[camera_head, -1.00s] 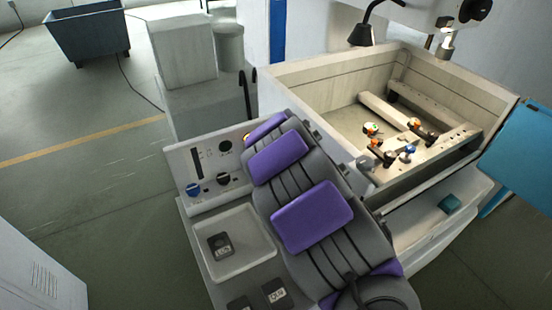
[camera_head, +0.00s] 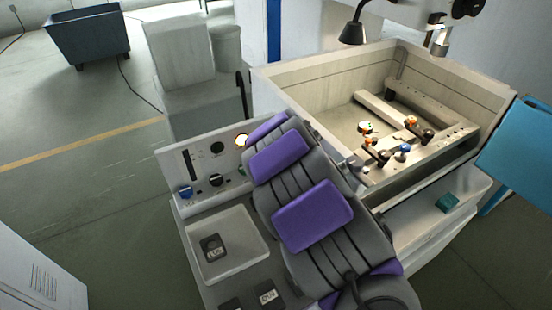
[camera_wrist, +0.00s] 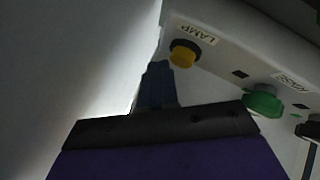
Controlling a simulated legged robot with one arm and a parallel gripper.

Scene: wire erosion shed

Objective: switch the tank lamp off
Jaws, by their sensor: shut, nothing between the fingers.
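A yellow button with a dark collar (camera_wrist: 184,53) sits under the LAMP label (camera_wrist: 196,33) on a pale panel in the wrist view. In the head view my arm hides the fingers. A black lamp head (camera_head: 352,33) hangs at the back of the pale open tank (camera_head: 310,85), whose inside looks bright.
A green button (camera_wrist: 263,103) marked RAISE is on the same panel. A white tray (camera_head: 196,262) holds a dark labelled block (camera_head: 212,247). Clamps stand inside the tank.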

